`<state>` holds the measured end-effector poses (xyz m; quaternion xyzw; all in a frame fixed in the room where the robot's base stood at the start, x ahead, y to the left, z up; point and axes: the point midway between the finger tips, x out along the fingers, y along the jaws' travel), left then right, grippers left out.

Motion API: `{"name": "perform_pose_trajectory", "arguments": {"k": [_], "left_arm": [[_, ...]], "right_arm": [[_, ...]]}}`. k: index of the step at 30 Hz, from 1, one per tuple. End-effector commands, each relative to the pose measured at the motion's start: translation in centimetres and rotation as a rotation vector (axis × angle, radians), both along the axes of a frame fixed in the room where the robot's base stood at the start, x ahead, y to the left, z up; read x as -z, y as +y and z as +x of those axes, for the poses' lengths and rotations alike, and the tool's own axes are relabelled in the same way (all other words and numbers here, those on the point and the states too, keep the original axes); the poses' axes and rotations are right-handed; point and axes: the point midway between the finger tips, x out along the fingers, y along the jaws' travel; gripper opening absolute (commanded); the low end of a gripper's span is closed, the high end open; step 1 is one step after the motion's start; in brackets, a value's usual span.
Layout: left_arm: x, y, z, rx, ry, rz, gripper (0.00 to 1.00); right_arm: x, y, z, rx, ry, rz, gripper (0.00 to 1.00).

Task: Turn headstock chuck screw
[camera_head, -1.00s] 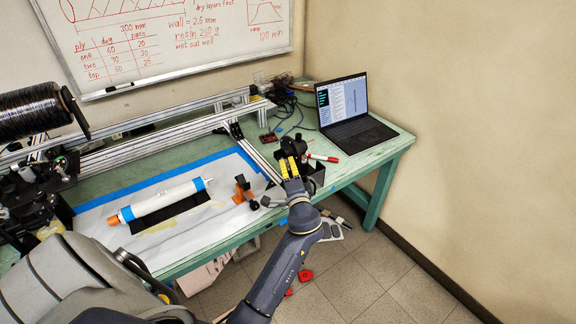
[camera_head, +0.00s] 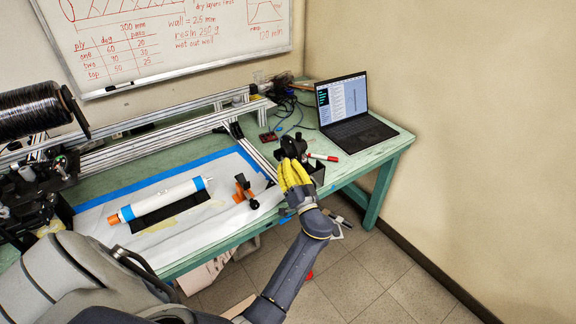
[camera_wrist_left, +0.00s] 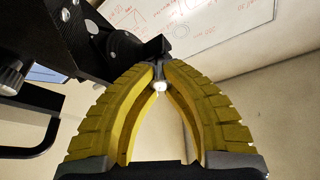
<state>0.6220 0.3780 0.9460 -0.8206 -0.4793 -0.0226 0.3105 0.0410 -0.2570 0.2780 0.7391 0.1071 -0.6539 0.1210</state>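The black headstock (camera_head: 291,146) stands at the right end of the metal rail frame, near the table's right front. My left gripper (camera_head: 292,168) reaches up to it from the front, and its yellow fingers cover the chuck screw in the head view. In the left wrist view, the yellow fingers (camera_wrist_left: 159,72) bow inward and their tips come together around a small bright screw end (camera_wrist_left: 160,86) under a black part of the headstock (camera_wrist_left: 98,38). The fingers look shut on the screw; how deep the grip is, I cannot tell. My right gripper is not in view.
A laptop (camera_head: 350,110) and a red marker (camera_head: 322,157) lie behind and right of the headstock. An orange clamp (camera_head: 245,190) and a white tube with orange end (camera_head: 160,200) lie left. A black tow spool (camera_head: 35,112) hangs far left.

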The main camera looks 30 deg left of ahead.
Motion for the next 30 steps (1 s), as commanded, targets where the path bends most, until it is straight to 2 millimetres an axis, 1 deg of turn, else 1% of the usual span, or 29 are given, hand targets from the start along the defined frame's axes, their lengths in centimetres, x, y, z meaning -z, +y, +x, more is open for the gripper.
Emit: {"name": "perform_pose_trajectory", "arguments": {"k": [1,6,12,28,29,30], "left_arm": [[0.16,0.47,-0.27,-0.013,-0.021,-0.007,0.0],[0.16,0.47,-0.24,-0.013,-0.096,-0.04,0.0],[0.13,0.47,-0.25,-0.013,-0.148,-0.062,0.0],[0.03,0.45,-0.22,-0.013,-0.167,-0.07,0.0],[0.03,0.45,-0.22,-0.013,-0.167,-0.07,0.09],[0.03,0.44,-0.2,-0.013,-0.167,-0.07,0.14]], "right_arm": [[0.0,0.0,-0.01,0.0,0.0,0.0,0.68],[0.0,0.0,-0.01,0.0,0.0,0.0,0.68],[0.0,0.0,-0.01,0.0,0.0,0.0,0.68],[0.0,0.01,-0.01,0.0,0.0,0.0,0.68],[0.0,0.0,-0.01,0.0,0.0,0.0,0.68],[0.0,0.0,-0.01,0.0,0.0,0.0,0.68]]}}
